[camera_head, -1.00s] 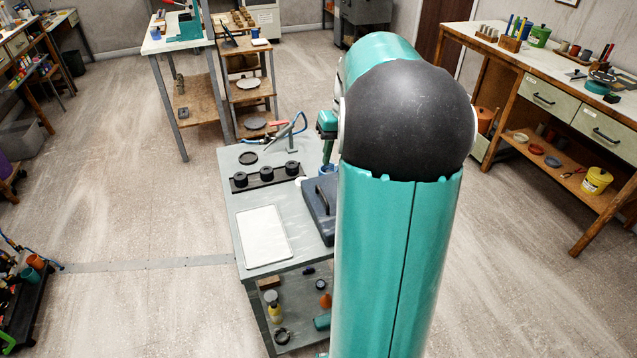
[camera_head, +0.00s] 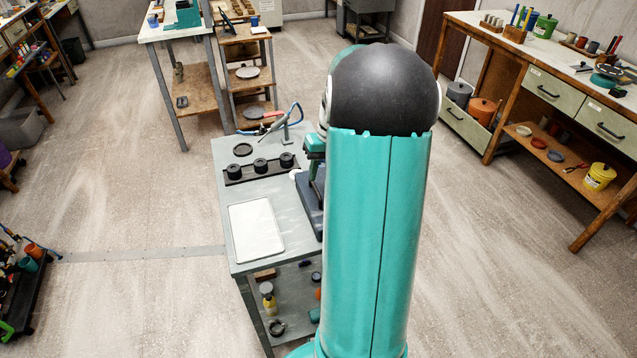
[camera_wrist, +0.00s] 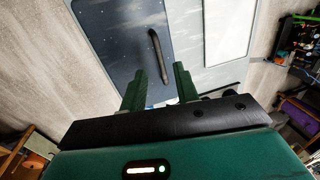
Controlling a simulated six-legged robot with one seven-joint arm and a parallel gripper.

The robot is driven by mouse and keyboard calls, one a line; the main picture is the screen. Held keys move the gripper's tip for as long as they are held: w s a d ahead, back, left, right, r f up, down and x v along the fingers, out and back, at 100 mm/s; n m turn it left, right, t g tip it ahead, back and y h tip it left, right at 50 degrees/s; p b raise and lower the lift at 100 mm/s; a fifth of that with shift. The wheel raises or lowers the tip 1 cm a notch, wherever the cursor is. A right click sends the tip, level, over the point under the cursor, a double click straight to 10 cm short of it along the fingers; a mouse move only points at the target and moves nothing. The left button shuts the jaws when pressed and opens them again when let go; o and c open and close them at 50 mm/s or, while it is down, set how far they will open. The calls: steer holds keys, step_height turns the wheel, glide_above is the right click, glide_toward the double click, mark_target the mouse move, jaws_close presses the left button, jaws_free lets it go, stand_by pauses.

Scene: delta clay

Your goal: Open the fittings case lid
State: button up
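The fittings case (camera_head: 312,212) is a dark blue-grey box on the grey workbench, mostly hidden behind my arm in the head view. In the wrist view its flat lid (camera_wrist: 115,38) fills the upper left, with a dark bar handle (camera_wrist: 158,57) near its right edge. The lid looks shut. My gripper (camera_wrist: 160,78) is open and empty, its two green fingers apart. The handle lies just beyond the fingertips, between them in the picture; I cannot tell the height gap.
On the grey bench (camera_head: 222,160), a white tray (camera_head: 256,230) lies left of the case, also seen in the wrist view (camera_wrist: 228,30). A dark rack with black round pieces (camera_head: 260,168) and a blue-hosed tool (camera_head: 280,128) are behind. Open floor lies around the bench.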

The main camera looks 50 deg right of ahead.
steer(key=shift+w+a+f, duration=0.15)
steer(key=shift+a+f, duration=0.05)
steer(key=shift+f, duration=0.95)
steer(key=shift+w+a+f, duration=0.15)
steer(key=shift+f, duration=1)
jaws_close()
